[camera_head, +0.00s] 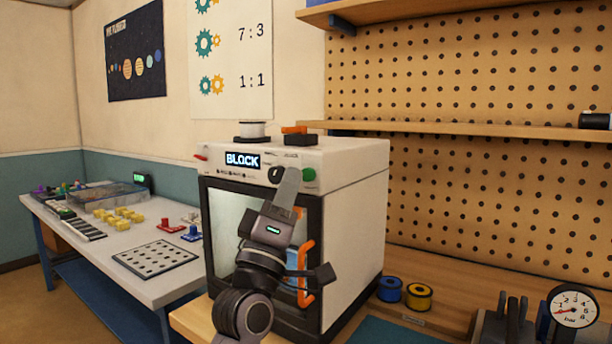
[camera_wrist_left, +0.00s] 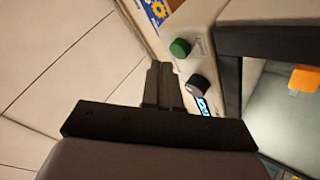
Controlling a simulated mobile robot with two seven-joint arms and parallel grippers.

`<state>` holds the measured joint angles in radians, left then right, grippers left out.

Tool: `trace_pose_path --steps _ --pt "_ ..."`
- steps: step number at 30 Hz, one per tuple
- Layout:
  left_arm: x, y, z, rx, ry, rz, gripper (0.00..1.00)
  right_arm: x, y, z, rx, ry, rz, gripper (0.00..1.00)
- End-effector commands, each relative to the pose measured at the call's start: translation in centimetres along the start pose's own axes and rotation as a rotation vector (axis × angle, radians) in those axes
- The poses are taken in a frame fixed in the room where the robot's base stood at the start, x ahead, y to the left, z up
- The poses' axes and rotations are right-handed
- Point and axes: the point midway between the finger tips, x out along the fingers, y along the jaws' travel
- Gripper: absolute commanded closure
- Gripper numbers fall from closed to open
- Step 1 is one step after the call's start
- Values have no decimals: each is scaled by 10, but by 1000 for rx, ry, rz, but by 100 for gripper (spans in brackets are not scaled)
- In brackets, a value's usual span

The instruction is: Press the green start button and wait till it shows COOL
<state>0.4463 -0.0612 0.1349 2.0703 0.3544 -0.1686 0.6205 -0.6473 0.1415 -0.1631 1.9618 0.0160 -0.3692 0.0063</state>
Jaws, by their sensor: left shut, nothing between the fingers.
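The white machine (camera_head: 345,185) stands on the wooden bench, and its small display (camera_head: 242,161) reads BLOCK. The green start button (camera_head: 309,174) is at the right end of its front panel. It also shows in the left wrist view (camera_wrist_left: 180,47), beside a dark knob (camera_wrist_left: 198,86). My left gripper (camera_head: 289,172) is shut and empty, its fingertips in front of the panel between knob and button in the head view. In the left wrist view the fingertips (camera_wrist_left: 161,68) lie just short of the button, seemingly apart from it. My right gripper is not in view.
The machine's front door has an orange handle (camera_head: 306,272) close to my left arm. An orange-topped item (camera_head: 296,130) and a round white item (camera_head: 252,129) sit on the machine. Blue and yellow spools (camera_head: 418,296) and a gauge (camera_head: 573,307) stand to the right.

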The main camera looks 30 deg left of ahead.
Motion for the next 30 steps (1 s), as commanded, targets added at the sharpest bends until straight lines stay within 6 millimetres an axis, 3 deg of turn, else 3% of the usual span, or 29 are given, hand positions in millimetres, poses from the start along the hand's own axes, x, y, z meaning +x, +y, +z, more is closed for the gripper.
trace_pose_path --steps 30 --pt "6 -4 4 0 0 0 100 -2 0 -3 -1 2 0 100"
